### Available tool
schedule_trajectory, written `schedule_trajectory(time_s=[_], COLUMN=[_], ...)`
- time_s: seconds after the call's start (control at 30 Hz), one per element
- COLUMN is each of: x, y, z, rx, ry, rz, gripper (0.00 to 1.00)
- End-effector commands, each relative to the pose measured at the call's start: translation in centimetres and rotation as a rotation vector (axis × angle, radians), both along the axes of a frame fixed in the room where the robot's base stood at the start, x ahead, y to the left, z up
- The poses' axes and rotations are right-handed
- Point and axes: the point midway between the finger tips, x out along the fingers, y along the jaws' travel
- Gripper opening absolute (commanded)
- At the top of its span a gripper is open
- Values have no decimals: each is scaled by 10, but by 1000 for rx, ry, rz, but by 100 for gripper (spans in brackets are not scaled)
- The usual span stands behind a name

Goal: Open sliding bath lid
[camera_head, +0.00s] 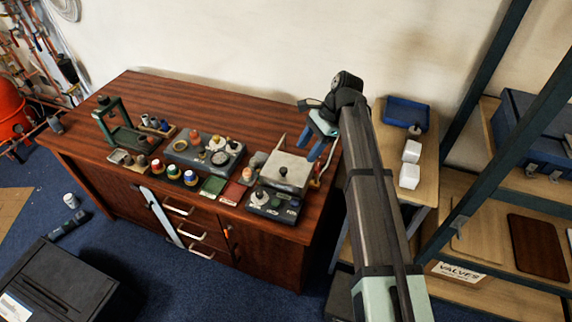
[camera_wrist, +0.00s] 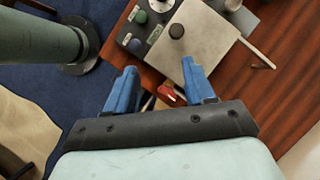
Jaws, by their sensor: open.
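The bath lid (camera_head: 285,170) is a flat pale metal plate on top of a dark unit (camera_head: 272,208) near the right end of the wooden bench. In the wrist view the lid (camera_wrist: 196,45) lies beyond my fingertips, with a dark round knob (camera_wrist: 176,31) near its left edge. My gripper (camera_head: 318,150) is just right of the lid in the head view. In the wrist view its two blue fingers (camera_wrist: 158,66) are apart with nothing held between them. Whether a finger touches the lid cannot be told.
A red-handled tool (camera_wrist: 168,94) shows between the fingers. A control panel with round buttons (camera_wrist: 139,16) adjoins the lid. Jars (camera_head: 174,171) and trays crowd the bench to the left. Bare wood (camera_head: 225,105) lies behind them.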

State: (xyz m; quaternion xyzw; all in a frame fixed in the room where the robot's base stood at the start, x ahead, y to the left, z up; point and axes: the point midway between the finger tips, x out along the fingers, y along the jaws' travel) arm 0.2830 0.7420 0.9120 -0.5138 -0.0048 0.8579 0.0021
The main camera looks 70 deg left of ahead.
Motion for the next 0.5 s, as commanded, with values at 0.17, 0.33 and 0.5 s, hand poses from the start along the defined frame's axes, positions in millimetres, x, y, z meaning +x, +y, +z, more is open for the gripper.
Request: schedule_trajectory(time_s=[0.17, 0.33, 0.5], x=[-5, -8, -15], y=[27, 32, 30], z=[36, 43, 27], rx=[-7, -12, -12], ry=[-77, -100, -100], rz=[1, -2, -1], gripper=[54, 54, 54])
